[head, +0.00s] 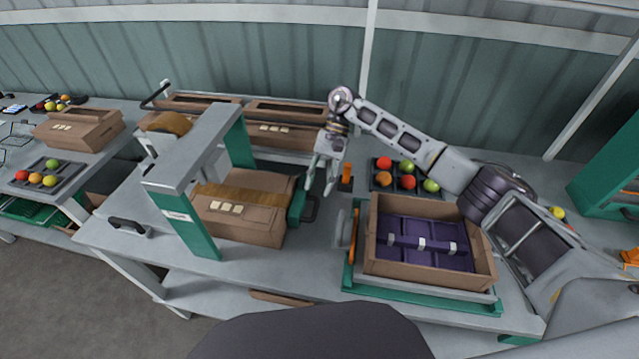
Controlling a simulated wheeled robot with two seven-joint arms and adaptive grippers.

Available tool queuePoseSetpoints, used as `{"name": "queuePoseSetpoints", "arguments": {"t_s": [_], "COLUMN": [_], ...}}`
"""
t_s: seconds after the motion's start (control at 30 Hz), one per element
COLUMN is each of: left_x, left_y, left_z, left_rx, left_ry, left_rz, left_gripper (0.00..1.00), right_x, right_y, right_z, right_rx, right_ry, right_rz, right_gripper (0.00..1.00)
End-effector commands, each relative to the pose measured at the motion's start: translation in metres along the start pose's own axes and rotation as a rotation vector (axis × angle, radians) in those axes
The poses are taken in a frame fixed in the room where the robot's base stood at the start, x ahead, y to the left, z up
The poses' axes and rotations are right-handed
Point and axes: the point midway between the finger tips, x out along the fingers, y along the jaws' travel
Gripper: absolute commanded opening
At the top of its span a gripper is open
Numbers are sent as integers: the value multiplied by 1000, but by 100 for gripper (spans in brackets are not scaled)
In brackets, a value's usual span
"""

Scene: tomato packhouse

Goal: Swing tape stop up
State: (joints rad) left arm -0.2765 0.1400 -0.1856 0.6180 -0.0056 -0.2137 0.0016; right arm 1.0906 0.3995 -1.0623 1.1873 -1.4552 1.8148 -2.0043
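The taping station is a grey and green arch (180,224) over a closed cardboard box (250,230) with brown tape along its top. A green plate with a dark handle (311,209), which looks like the tape stop, stands at the box's right end; it looks upright, but its exact angle is unclear. My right gripper (318,190) is just above and behind the handle, fingers pointing down, spread apart and empty. I cannot tell whether a fingertip touches the plate. My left gripper is out of view.
An orange upright piece (347,173) stands just right of my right gripper. An open carton (387,267) with a purple insert sits on a green stand at the right. Behind it is a dark tray (392,171) of tomatoes.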

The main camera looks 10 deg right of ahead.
Motion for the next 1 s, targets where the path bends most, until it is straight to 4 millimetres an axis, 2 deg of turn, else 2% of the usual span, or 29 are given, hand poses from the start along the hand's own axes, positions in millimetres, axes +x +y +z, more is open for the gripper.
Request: {"name": "queuePoseSetpoints", "arguments": {"t_s": [0.27,0.7,1.0], "left_x": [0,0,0], "left_y": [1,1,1], "left_z": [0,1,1], "left_rx": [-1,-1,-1], "left_ry": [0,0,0], "left_rz": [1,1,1], "left_gripper": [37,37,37], "right_x": [-27,-88,-113], "right_y": [-1,0,0], "right_z": [0,0,0], "right_rx": [-1,1,1], "right_ry": [2,2,0], "right_rz": [-1,-1,0], "right_gripper": [35,35,35]}}
